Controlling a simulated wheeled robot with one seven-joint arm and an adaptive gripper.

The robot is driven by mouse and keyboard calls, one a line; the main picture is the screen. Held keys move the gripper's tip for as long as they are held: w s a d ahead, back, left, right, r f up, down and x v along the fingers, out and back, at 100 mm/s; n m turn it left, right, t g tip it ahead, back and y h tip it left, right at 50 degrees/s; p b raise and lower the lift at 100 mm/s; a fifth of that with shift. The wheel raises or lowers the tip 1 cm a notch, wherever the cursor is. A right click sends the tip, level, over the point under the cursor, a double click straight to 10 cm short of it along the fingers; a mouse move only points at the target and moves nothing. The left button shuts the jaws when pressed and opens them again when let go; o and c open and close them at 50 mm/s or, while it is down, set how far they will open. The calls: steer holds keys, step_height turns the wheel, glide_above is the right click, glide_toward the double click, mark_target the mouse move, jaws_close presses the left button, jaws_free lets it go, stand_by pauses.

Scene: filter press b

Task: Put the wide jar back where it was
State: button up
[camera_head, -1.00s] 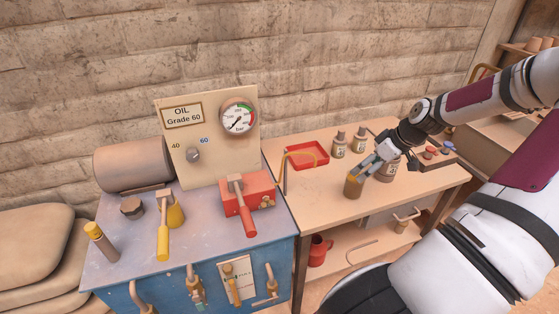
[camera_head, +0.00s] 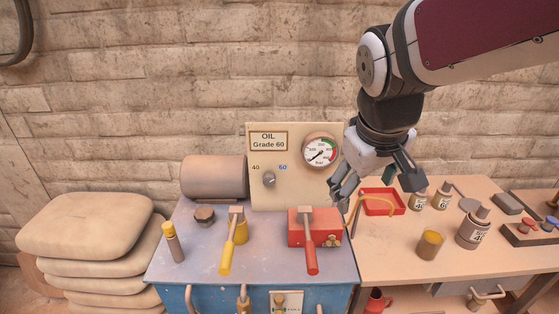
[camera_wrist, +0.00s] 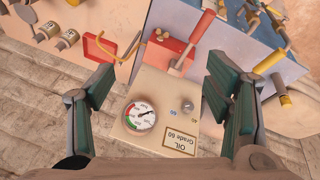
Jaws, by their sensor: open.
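The wide jar, which I take to be the short amber-brown open jar (camera_head: 430,244), stands upright on the wooden table (camera_head: 395,262), near its front edge. My gripper (camera_head: 375,193) is open and empty, up and left of the jar, in front of the gauge panel and the red tray in the head view. In the wrist view my open fingers (camera_wrist: 160,85) have nothing between them but the distant oil panel (camera_wrist: 165,110). The jar does not show clearly in the wrist view.
A red tray (camera_head: 384,202) with a tan curved tool lies behind left. The blue-fronted press bench (camera_head: 200,262) has a red box (camera_head: 314,228) and levers.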

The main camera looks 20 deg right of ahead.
steer(key=s+a+r+t+y, duration=0.2)
steer(key=s+a+r, duration=0.1)
steer(key=s+a, duration=0.4)
steer(key=shift+a+r+m, duration=0.2)
steer(key=shift+a+m, duration=0.1)
steer(key=shift+a, duration=0.15)
steer(key=shift+w+f+b, duration=0.45)
steer(key=shift+w, duration=0.05)
